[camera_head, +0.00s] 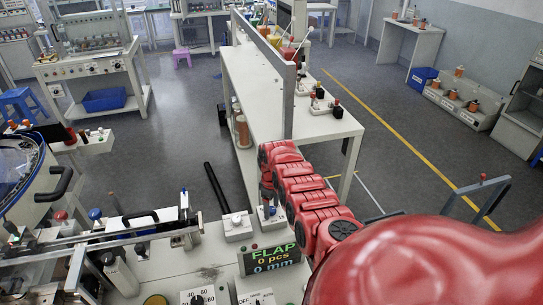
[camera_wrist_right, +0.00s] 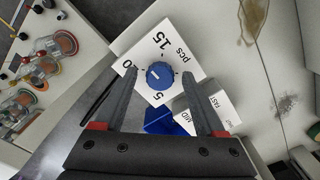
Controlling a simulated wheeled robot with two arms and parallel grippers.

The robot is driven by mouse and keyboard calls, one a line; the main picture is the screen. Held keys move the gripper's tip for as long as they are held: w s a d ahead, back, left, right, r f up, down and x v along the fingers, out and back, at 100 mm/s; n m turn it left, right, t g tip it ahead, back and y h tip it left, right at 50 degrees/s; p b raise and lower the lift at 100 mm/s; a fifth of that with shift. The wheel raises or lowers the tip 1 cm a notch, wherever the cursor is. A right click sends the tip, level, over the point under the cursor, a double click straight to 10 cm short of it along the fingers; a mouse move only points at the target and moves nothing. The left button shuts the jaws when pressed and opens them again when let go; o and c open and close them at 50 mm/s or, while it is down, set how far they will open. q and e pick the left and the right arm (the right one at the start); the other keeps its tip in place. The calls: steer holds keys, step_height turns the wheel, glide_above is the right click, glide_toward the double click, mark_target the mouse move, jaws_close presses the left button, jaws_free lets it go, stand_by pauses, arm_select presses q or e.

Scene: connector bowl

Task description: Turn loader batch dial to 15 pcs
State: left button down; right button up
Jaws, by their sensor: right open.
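The batch dial is a blue round knob (camera_wrist_right: 160,75) on a white square box (camera_wrist_right: 178,62) marked 5, 15 and pcs, plus a label ending in 0 that is partly hidden by a finger. The knob's white pointer line is on its left side, towards the label ending in 0. My right gripper (camera_wrist_right: 160,74) is open, with one dark finger on each side of the knob in the picture; contact cannot be told. In the head view my red right arm reaches in from the right; its fingers are not clear there. My left gripper is not in view.
A second white box (camera_wrist_right: 207,109) marked FAST and MID stands beside the dial box. A blue block (camera_wrist_right: 160,120) shows between the fingers. In the head view, a FLAP display (camera_head: 273,258) reads 0 pcs, 0 mm. A long white table (camera_head: 258,95) stands behind.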

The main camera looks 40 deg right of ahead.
jaws_close()
stand_by(0.3)
stand_by(0.3)
